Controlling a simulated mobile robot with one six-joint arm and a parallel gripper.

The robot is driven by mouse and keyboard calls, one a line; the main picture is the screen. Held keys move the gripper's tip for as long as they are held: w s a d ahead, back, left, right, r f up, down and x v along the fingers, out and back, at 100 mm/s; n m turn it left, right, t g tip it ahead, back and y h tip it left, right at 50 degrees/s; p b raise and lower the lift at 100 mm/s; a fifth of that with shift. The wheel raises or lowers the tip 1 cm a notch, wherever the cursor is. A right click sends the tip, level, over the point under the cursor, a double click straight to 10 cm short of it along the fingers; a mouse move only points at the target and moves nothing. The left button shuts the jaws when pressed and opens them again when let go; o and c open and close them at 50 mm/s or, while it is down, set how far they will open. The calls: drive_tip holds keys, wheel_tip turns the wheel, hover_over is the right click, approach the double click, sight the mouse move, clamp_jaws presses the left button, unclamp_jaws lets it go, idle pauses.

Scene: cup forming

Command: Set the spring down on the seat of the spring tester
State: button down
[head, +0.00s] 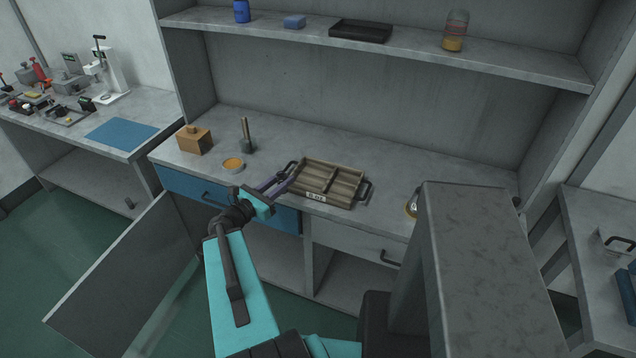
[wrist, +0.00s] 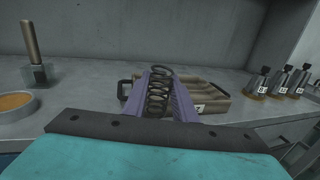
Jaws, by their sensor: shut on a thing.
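The dark coil spring (wrist: 158,92) stands between the purple fingers of my gripper (wrist: 160,100) in the wrist view, and the fingers are shut on it. In the head view my gripper (head: 281,184) is over the worktop's front edge, at the left end of the wooden tray (head: 340,199); the spring is too small to make out there. A white stand with a black lever (head: 110,76) on the far left bench looks like the spring tester.
A round tin with orange contents (head: 233,164), a post on a dark base (head: 247,137) and a wooden block (head: 194,140) stand left of the tray. Several labelled weights (wrist: 279,82) stand at right in the wrist view. A cabinet door (head: 125,270) hangs open.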

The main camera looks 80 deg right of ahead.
sight(281, 173)
drive_tip(key=shift+w+d+f+b, duration=0.25)
drive_tip(key=shift+d+b, duration=0.3)
drive_tip(key=shift+b, duration=0.35)
drive_tip(key=shift+w+d+b, duration=0.15)
drive_tip(key=shift+d+b, duration=0.65)
drive_tip(key=shift+b, duration=0.25)
drive_tip(key=shift+d+f+b, duration=0.1)
drive_tip(key=shift+d+b, duration=0.05)
drive_tip(key=shift+b, duration=0.6)
drive_tip(key=b, duration=0.3)
drive_tip(key=d+b, duration=0.1)
drive_tip(key=b, duration=0.2)
drive_tip(key=shift+w+d+f, duration=0.1)
drive_tip(key=shift+w+d, duration=0.1)
drive_tip(key=shift+w, duration=0.05)
drive_tip(key=b, duration=0.5)
drive_tip(key=shift+w+d, duration=0.1)
drive_tip(key=shift+d, duration=0.25)
drive_tip(key=shift+w+d+f+p, duration=0.15)
drive_tip(key=shift+w+d, duration=0.3)
drive_tip(key=shift+d, duration=1.1)
drive_tip(key=shift+w+d+p, duration=0.15)
drive_tip(key=shift+w+d, duration=0.3)
drive_tip(key=shift+d, duration=1.15)
drive_tip(key=shift+w+d+f+p, duration=0.15)
drive_tip(key=shift+w+d, duration=0.3)
drive_tip(key=shift+d, duration=1.1)
